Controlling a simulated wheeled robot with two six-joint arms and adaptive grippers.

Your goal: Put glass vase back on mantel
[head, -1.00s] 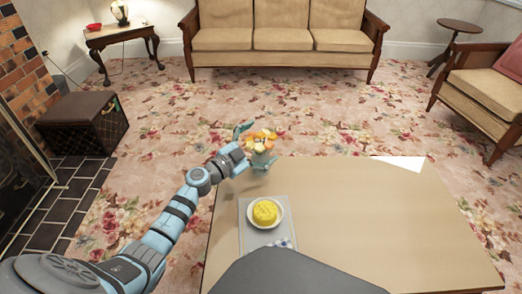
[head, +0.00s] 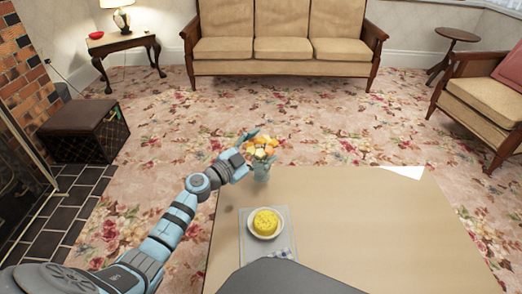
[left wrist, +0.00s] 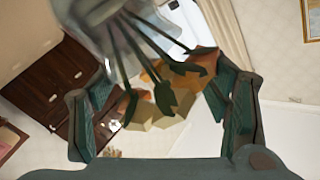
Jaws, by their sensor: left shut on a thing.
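The glass vase (head: 261,174) is small and pale, with orange and yellow flowers (head: 261,147) in it. In the head view it is at the far left corner of the table (head: 350,225). I cannot tell whether its base touches the tabletop. My left gripper (head: 251,149) is shut on the vase from the left. In the left wrist view the vase's clear glass (left wrist: 105,32) fills the upper left, and dark stems and orange flowers (left wrist: 165,85) show between the fingers (left wrist: 160,112). The mantel is not visible. My right gripper is out of view.
A plate with a yellow cake (head: 266,223) sits on a grey mat (head: 244,250) on the table. The brick fireplace (head: 22,65) is at the left edge, with a dark crate-like stool (head: 80,130) beside it. Open carpet lies between table and sofa (head: 280,50).

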